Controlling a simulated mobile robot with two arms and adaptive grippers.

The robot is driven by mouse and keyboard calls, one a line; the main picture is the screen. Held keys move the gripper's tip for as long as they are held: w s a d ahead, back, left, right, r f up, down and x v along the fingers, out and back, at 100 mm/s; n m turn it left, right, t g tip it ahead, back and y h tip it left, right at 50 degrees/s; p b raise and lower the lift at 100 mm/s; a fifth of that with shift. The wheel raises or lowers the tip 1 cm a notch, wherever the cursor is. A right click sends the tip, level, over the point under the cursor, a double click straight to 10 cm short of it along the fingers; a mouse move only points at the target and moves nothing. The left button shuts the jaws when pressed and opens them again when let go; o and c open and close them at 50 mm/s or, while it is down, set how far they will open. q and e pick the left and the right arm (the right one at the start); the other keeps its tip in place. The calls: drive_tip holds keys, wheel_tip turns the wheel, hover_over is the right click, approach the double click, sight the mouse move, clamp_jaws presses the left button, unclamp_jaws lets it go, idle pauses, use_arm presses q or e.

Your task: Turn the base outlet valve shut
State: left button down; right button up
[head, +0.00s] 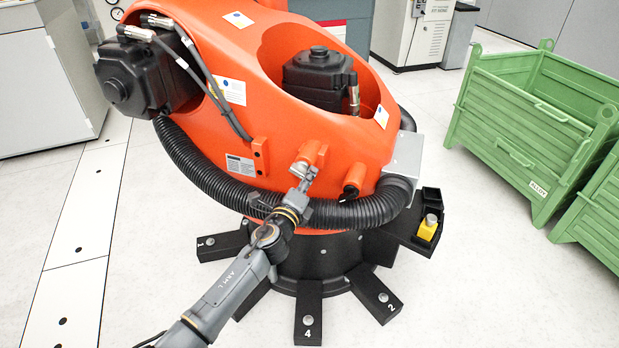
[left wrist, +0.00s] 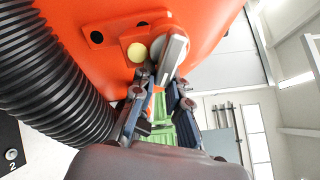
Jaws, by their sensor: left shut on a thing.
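The base outlet valve (head: 305,170) sits low on the front of the orange robot base (head: 345,140). Its grey lever (left wrist: 172,58) shows in the left wrist view, slanting down from upper right between the fingers, beside a pale yellow round disc (left wrist: 138,52). My left gripper (head: 298,190) reaches up to the valve from below. In the left wrist view its fingers (left wrist: 160,82) are closed about the lever's lower end. The fingers partly hide that end. My right gripper is in neither view.
A black corrugated hose (head: 225,185) curves around the base close to my gripper; it fills the left of the wrist view (left wrist: 50,80). Black numbered feet (head: 308,315) spread below. A yellow-and-black box (head: 428,228) sits right. Green crates (head: 520,150) stand farther right. The floor between is clear.

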use_arm(q)
drive_tip(key=shift+w+a+r+y, duration=0.3)
drive_tip(key=shift+w+a, duration=0.05)
drive_tip(key=shift+a, duration=0.2)
drive_tip(key=c, duration=1.4)
unclamp_jaws()
drive_tip(key=shift+o, duration=0.4)
drive_tip(key=shift+a, duration=0.2)
drive_tip(key=shift+s+d+f, duration=0.15)
drive_tip(key=shift+s+d, duration=0.05)
drive_tip(key=shift+s, duration=0.3)
drive_tip(key=v, duration=1.1)
drive_tip(key=shift+a, duration=0.3)
